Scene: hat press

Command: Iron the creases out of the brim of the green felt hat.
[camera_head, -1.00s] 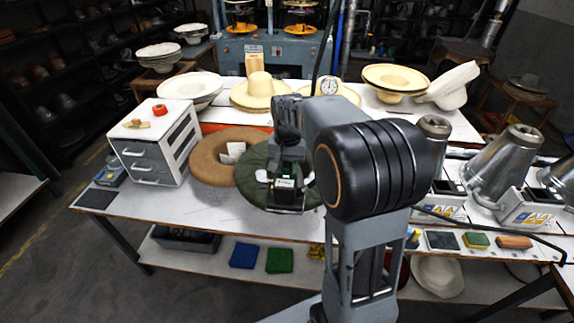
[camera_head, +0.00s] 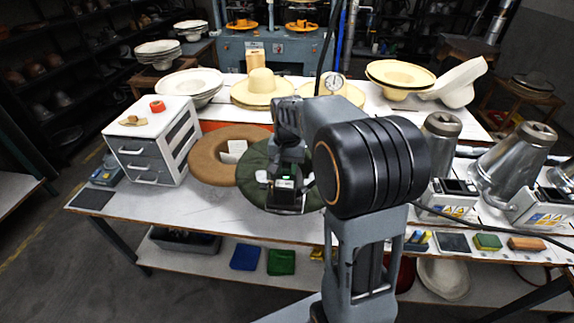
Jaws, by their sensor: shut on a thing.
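The green felt hat (camera_head: 252,190) lies on the white worktable, partly hidden behind my arm and gripper. Its dark green brim shows to the left of and below my gripper. My gripper (camera_head: 285,190) is over the hat brim, seen from behind. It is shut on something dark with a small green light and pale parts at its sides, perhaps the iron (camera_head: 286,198). Whether the iron's sole touches the felt cannot be told. Creases in the brim are too small to make out.
A drawer unit (camera_head: 152,142) stands at the table's left. Metal cones (camera_head: 515,160) with control boxes stand at the right. Straw hats (camera_head: 262,88) line the back.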

